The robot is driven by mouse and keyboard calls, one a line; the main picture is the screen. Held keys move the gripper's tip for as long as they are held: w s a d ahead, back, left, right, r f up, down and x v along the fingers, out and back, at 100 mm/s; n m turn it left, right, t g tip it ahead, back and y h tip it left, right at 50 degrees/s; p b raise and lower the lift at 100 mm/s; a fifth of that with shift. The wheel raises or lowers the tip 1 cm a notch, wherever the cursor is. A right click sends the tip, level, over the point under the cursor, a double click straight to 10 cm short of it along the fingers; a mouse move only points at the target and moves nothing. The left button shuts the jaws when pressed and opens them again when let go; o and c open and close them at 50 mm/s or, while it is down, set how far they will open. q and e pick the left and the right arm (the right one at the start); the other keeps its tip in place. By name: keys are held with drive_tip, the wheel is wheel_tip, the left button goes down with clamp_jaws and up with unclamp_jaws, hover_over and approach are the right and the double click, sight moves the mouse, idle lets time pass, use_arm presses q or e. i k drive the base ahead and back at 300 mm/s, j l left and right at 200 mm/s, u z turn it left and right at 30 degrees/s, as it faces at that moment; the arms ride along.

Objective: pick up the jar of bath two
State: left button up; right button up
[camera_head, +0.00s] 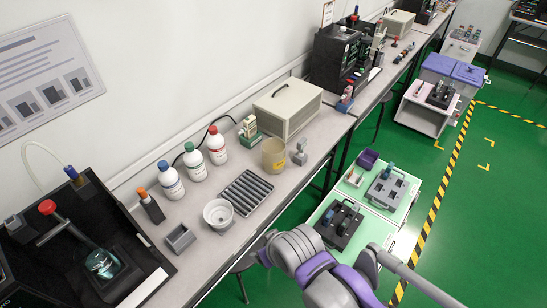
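A clear glass jar with teal liquid (103,263) stands in a black open-fronted station at the lower left, under a red-capped fitting on a slanted arm. A beige, open-topped jar (274,154) stands on the bench right of the bottles. A white round cup-like vessel (218,213) stands in front of the bottles. No label naming bath two is readable, so I cannot tell which vessel it is. My grey and purple arm links cross the lower middle, beyond the bench's front edge. Neither of my grippers can be made out.
The grey bench (182,212) also holds three capped bottles (193,162), a ribbed dark tray (246,192), a small grey box (180,238) and a beige instrument case (288,108). A green-topped cart (399,213) with holders stands right of the bench. Green floor is open farther right.

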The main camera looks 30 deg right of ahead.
sight(91, 254)
drive_tip(key=i+l+u, duration=0.15)
drive_tip(key=l+u, duration=0.25)
drive_tip(key=l, duration=0.25)
drive_tip(key=l+u, duration=0.45)
drive_tip(key=l, duration=0.2)
